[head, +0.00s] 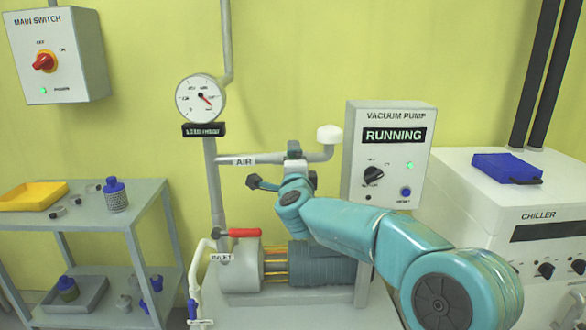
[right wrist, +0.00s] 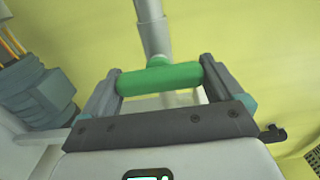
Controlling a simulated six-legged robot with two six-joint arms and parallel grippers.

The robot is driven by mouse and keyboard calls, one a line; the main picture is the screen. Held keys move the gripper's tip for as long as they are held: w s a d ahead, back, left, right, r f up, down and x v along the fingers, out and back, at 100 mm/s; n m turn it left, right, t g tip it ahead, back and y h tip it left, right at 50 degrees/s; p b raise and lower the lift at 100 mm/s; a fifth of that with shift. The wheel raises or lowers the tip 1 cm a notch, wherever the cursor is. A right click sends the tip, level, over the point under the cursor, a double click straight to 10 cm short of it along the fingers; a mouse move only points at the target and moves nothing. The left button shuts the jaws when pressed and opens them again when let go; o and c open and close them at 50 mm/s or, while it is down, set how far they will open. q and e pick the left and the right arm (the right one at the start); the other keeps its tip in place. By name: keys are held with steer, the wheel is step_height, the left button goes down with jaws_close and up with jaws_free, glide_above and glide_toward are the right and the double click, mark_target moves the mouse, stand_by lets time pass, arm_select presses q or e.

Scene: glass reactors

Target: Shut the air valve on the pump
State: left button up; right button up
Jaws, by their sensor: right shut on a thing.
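The vacuum pump (head: 318,268) stands on a bench, with a pipe labelled AIR (head: 243,160) above it. My right gripper (head: 293,162) is at this AIR pipe and hides the valve in the head view. In the right wrist view, a green valve handle (right wrist: 160,78) lies crosswise between the two fingers of my right gripper (right wrist: 158,88). The fingers are shut on its ends. A grey pipe (right wrist: 153,30) rises behind the handle. My left gripper is not in view.
A red handle (head: 244,233) sits at the inlet valve left of the pump. A gauge (head: 201,99) is above it. The pump control box (head: 388,155) reads RUNNING and stands close right of the gripper. A shelf cart (head: 140,212) is at left, a chiller (head: 540,215) at right.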

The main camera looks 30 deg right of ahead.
steer(key=o, duration=0.7)
steer(key=shift+s, duration=0.1)
steer(key=b+v, duration=0.1)
steer(key=v, duration=1.5)
steer(key=shift+s+a+f, duration=0.1)
steer(key=shift+a, duration=0.05)
